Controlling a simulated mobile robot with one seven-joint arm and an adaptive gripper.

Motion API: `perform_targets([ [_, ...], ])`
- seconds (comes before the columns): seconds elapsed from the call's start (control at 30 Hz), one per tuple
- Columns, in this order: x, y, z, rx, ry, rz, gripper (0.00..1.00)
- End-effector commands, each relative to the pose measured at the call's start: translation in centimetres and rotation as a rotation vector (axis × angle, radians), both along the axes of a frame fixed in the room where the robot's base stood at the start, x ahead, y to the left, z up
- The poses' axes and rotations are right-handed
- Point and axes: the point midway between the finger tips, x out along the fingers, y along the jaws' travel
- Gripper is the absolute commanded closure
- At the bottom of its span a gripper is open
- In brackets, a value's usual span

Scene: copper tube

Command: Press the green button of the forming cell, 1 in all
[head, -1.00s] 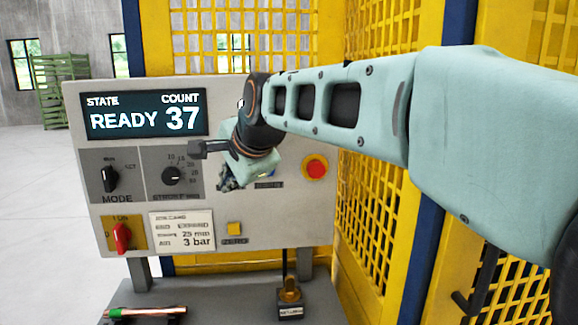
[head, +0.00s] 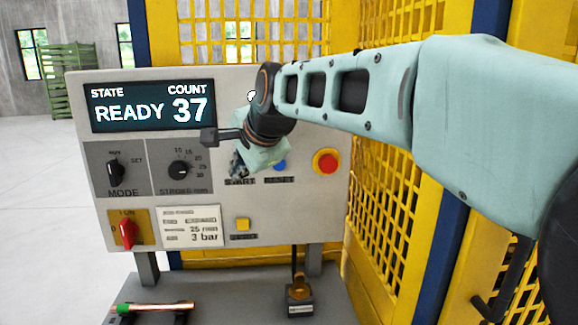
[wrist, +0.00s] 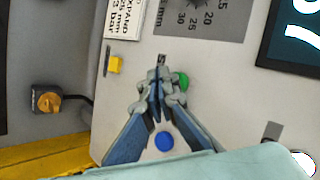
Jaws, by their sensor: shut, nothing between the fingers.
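The green button (wrist: 184,80) shows in the wrist view as a small round cap, partly covered by my gripper's finger. In the head view the green button is hidden behind my gripper (head: 238,170), just above the START label (head: 240,182). My gripper (wrist: 158,84) is shut and empty, with its fingertips beside the green button in the wrist view. I cannot tell whether the tips touch the panel. The forming cell's display (head: 152,107) reads READY and count 37.
A blue button (head: 280,164) sits right of the START label, and a red stop button (head: 326,162) farther right. A yellow button (head: 243,224) is below. A copper tube (head: 150,308) lies on the shelf at lower left. Yellow mesh guarding (head: 385,210) stands at the right.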

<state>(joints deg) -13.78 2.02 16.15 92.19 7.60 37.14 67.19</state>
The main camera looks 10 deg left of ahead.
Motion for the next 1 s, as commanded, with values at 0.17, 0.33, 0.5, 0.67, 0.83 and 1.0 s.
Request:
perform_targets([
  [0.17,0.00,0.00,0.00,0.000,0.000,0.000,1.00],
  [0.33,0.00,-0.01,-0.01,0.000,0.000,0.000,1.00],
  [0.5,0.00,0.00,0.00,0.000,0.000,0.000,1.00],
  [0.67,0.00,0.00,0.00,0.000,0.000,0.000,1.00],
  [0.83,0.28,0.06,0.08,0.000,0.000,0.000,1.00],
  [1.0,0.80,0.20,0.03,-0.001,0.001,0.000,1.00],
])
